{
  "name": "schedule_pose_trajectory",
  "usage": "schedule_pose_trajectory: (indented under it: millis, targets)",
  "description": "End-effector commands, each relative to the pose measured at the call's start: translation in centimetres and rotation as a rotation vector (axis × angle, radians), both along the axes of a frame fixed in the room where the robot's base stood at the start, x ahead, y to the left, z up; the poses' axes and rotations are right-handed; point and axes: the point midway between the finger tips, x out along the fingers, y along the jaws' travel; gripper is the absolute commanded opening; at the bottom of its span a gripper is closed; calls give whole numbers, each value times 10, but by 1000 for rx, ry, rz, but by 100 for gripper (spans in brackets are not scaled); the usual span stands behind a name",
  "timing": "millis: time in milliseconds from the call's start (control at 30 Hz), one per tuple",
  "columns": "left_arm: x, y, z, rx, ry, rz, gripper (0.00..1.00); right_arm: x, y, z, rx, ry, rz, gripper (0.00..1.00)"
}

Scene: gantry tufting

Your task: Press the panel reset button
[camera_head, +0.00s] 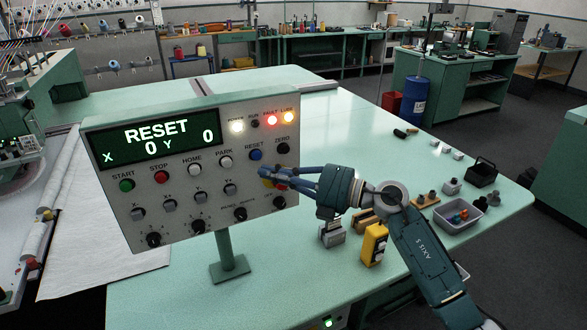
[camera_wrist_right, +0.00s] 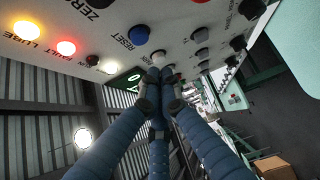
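The grey control panel (camera_head: 218,215) stands on a post on the green table; its dark display (camera_head: 155,136) reads RESET, X 0, Y 0. The blue RESET button (camera_head: 255,154) is at the right of the upper button row, between PARK and ZERO. It also shows in the right wrist view (camera_wrist_right: 139,36). My right gripper (camera_head: 264,172) has its blue fingers brought together, empty, with the tips in front of the panel, just below the RESET button in the head view. In the wrist view the fingertips (camera_wrist_right: 152,77) appear apart from the blue button. My left gripper is not in view.
White, red and amber lamps (camera_head: 272,120) are lit on the panel; the RUN lamp is dark. A red-yellow control (camera_head: 272,183) is partly behind my fingers. A yellow box (camera_head: 374,244), grey bin (camera_head: 459,217) and small parts lie on the table at right.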

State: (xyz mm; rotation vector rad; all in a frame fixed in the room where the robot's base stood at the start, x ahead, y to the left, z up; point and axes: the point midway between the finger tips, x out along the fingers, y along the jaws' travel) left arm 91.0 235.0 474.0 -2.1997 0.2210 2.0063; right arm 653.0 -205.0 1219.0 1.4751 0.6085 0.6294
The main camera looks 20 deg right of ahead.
Motion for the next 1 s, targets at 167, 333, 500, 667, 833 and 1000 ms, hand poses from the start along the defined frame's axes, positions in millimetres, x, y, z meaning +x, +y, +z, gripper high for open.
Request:
schedule_pose_trajectory:
  millis: [167,333,500,667,833,1000]
  targets:
    - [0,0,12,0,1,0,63,27,-3,3,2,-1,-3,0]
    - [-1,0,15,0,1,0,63,36,-3,1,-1,-1,-2,0]
    - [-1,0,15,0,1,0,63,38,-2,0,-1,1,-2,0]
    - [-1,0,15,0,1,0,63,38,-3,0,-1,0,-2,0]
    - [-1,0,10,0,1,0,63,49,-3,-1,-1,-1,-1,0]
    - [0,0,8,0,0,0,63,59,-3,0,0,-1,-4,0]
